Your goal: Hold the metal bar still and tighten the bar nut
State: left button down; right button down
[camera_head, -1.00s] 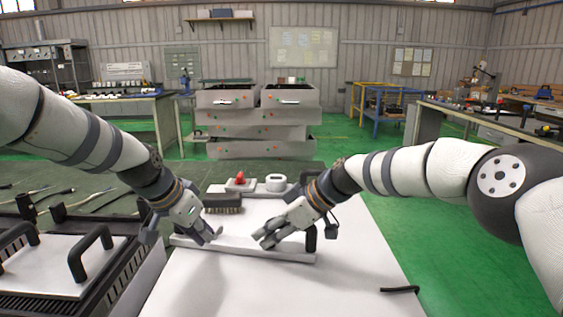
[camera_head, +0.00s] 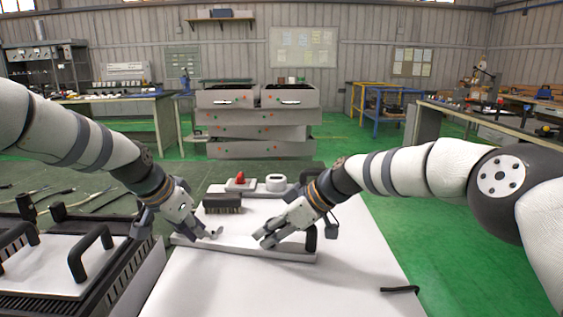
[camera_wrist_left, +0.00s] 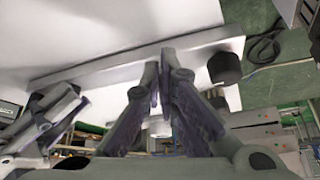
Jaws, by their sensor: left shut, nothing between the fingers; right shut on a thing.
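The long light-grey metal bar (camera_head: 250,251) lies across the white board; it also runs across the left wrist view (camera_wrist_left: 100,68). My left gripper (camera_head: 217,233) is shut and empty near the left part of the bar; its fingertips (camera_wrist_left: 158,68) overlap the bar in the left wrist view, and I cannot tell if they touch it. My right gripper (camera_head: 264,240) is shut on the bar farther right. A black cylinder (camera_wrist_left: 225,67) sits by one bar end in the left wrist view; I cannot tell if it is the bar nut.
A dark brush (camera_head: 222,203), a red item (camera_head: 240,176) and a white ring (camera_head: 276,182) sit behind the bar. A small black rod (camera_head: 399,289) lies front right. The board's front is clear.

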pick_arm(q)
jog(key=shift+a+f, duration=0.1)
jog(key=shift+f, duration=0.05)
jog(key=shift+s+a, duration=0.2)
jog(key=shift+a, duration=0.05)
notch_tip(320, 180, up, 7)
jog(key=s+d, duration=0.2)
jog(key=d, duration=0.1)
notch_tip(320, 180, down, 7)
jog(key=shift+w+a, duration=0.1)
dwell(0.8)
jog(key=shift+w, duration=0.6)
dwell(0.7)
jog(key=shift+a, duration=0.25)
dwell(0.4)
jog(key=shift+w+a, duration=0.2)
jog(key=shift+a, duration=0.15)
